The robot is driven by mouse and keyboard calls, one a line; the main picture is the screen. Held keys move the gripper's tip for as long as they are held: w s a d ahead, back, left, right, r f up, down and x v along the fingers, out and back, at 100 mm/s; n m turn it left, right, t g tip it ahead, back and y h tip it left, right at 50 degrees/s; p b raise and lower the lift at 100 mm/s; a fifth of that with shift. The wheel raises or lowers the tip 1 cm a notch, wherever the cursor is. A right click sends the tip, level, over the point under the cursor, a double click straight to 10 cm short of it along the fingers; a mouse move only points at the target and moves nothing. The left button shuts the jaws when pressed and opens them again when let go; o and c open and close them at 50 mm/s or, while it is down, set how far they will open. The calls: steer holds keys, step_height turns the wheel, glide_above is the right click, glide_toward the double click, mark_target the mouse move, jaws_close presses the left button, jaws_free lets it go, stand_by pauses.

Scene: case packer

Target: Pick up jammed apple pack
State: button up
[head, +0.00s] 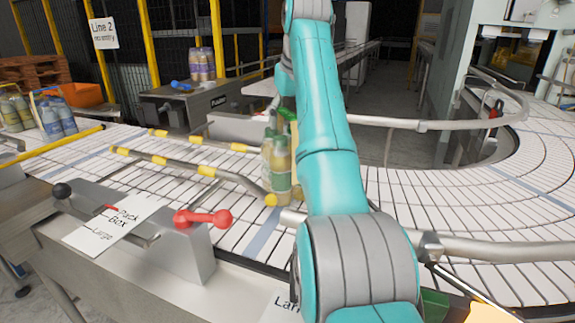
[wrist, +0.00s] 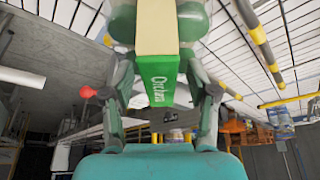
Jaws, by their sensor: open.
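The apple pack (head: 279,168) stands on the white slatted conveyor (head: 225,195) in the head view, at the end of a guide rail with yellow sleeves. It has pale yellow-green bottles with green labels and green tops. My arm hides its right side. My gripper (wrist: 158,68) is open, one finger on each side of that band. I cannot tell whether the fingers touch it. In the head view my gripper is hidden behind my arm.
Guide rails (head: 185,172) with yellow sleeves cross the belt left of the pack. A metal rail (head: 480,247) runs along the front right. A red-handled clamp (head: 203,218) and a "Pack Box Large" sign (head: 115,226) are at the front left. Other packs (head: 52,117) stand far left.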

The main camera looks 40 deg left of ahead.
steer(key=shift+f, duration=0.1)
stand_by(0.3)
jaws_close()
